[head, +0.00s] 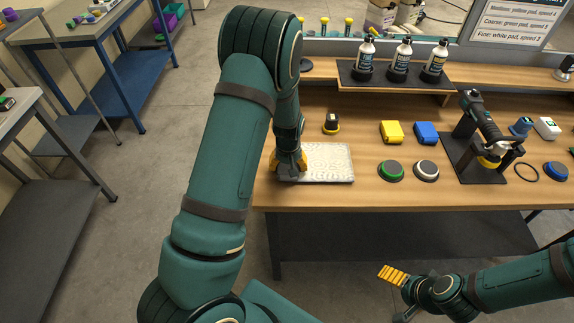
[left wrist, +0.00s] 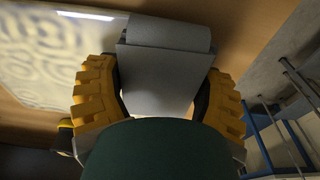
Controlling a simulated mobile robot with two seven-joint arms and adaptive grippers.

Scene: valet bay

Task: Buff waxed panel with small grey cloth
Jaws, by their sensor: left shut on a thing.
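The waxed panel (head: 330,163) is a pale rectangle with a swirly haze, lying flat at the left end of the wooden bench. It shows at the upper left of the left wrist view (left wrist: 50,50), with a bright glare streak. My left gripper (head: 289,166) is at the panel's left end. In the left wrist view its yellow fingers (left wrist: 163,95) are shut on the small grey cloth (left wrist: 165,75), a folded grey pad beside the panel. Whether the cloth touches the surface, I cannot tell. My right gripper (head: 392,275) is in front of the bench, seen side-on; its opening is unclear.
Yellow (head: 391,132) and blue (head: 426,133) blocks, a green-rimmed pad (head: 391,171) and a white-topped pad (head: 426,171) stand right of the panel. A polisher (head: 484,125) rests on a dark stand farther right. Several bottles (head: 401,60) stand on the raised shelf.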

